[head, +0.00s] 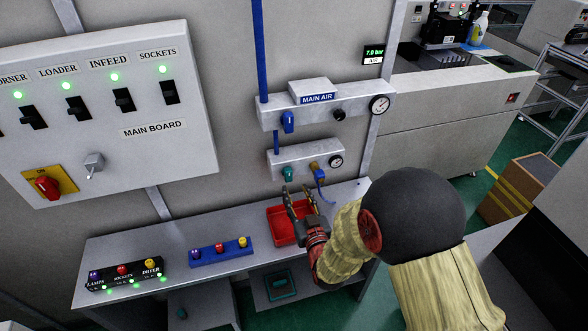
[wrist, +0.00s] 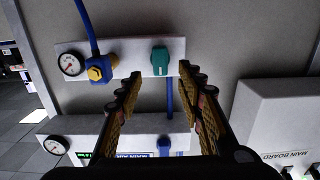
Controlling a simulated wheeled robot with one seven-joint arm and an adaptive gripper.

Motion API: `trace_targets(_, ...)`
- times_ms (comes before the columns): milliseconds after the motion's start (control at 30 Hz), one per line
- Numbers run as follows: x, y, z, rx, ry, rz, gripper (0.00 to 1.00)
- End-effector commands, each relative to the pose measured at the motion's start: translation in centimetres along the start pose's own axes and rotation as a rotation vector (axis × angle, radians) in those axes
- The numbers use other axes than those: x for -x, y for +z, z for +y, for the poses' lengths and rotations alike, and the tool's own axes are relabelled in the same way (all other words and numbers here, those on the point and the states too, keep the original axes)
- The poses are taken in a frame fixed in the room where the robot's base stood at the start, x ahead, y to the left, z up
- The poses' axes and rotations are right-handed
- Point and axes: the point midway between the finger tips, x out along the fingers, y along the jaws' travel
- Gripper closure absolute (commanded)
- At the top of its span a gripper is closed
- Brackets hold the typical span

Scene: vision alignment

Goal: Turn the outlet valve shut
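A green valve handle (head: 288,173) sits at the left of the lower white wall block (head: 276,160); it carries no label I can read, and I take it for the outlet valve. In the wrist view the handle (wrist: 160,61) stands upright, across the block's length, framed between my fingertips. My gripper (head: 299,193) is open and empty, just below the block in the head view. The wrist view also shows my gripper (wrist: 160,72) spread around the handle's line of sight. I see no contact; the remaining distance is unclear.
A yellow fitting (head: 316,166) with a blue hose (head: 321,190) and a gauge (head: 336,161) sit right of the handle. Above is the MAIN AIR block (head: 330,108) with a blue handle (head: 288,122). A red tray (head: 278,226) lies on the bench below.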

Motion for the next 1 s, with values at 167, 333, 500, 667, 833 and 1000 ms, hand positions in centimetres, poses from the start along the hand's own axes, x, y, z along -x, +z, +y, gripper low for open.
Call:
trace_targets(167, -0.6, -1.3, 0.0, 0.000, 0.001, 0.048, 0.62)
trace_targets(333, -2.9, -1.4, 0.0, 0.000, 0.001, 0.048, 0.62)
trace_targets(500, -5.5, -1.4, 0.0, 0.000, 0.001, 0.046, 0.62)
trace_targets(667, -7.1, -1.5, 0.0, 0.000, 0.001, 0.045, 0.62)
trace_targets(833, -7.8, -1.6, 0.0, 0.000, 0.001, 0.045, 0.62)
trace_targets(1000, -7.8, -1.6, 0.0, 0.000, 0.001, 0.045, 0.62)
